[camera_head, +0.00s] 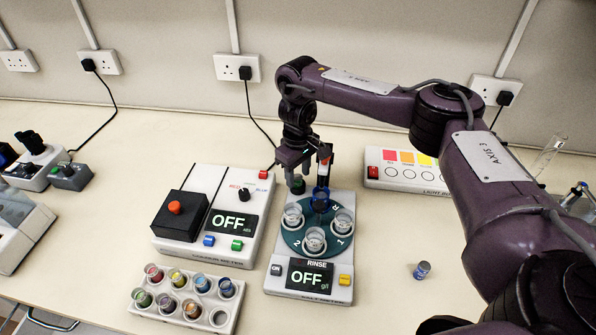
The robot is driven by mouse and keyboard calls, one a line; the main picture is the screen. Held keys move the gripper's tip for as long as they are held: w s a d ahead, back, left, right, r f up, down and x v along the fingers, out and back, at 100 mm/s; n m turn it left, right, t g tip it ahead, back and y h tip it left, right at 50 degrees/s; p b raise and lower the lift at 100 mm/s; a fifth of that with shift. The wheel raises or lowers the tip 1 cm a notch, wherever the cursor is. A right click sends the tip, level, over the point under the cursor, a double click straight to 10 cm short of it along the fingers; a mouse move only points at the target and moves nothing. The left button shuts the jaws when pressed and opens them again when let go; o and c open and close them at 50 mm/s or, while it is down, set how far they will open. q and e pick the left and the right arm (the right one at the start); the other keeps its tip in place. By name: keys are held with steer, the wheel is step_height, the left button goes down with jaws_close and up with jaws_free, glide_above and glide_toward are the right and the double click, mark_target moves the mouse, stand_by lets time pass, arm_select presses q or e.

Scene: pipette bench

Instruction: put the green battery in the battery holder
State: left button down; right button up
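I cannot pick out a green battery or a battery holder for certain. My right gripper (309,180) points down over the back of a white meter (342,292) with a round teal carousel. A slim upright piece with white and red parts shows at its right finger, above a dark blue ring (321,199). A small dark green piece (298,185) shows just below its left finger. Whether the fingers are closed on either piece is not clear. My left gripper is out of view.
A colorimeter (249,251) stands left of the carousel meter. A white rack (135,307) of several coloured vials is in front. A small blue vial (422,270) stands alone at right. A light panel (381,184) is behind. The bench's front middle right is clear.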

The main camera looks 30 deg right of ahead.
mark_target(298, 177)
steer(key=shift+r, duration=0.1)
step_height(298, 177, up, 12)
steer(key=p, duration=0.2)
steer(key=shift+r, duration=0.25)
steer(key=shift+f, duration=0.1)
stand_by(0.6)
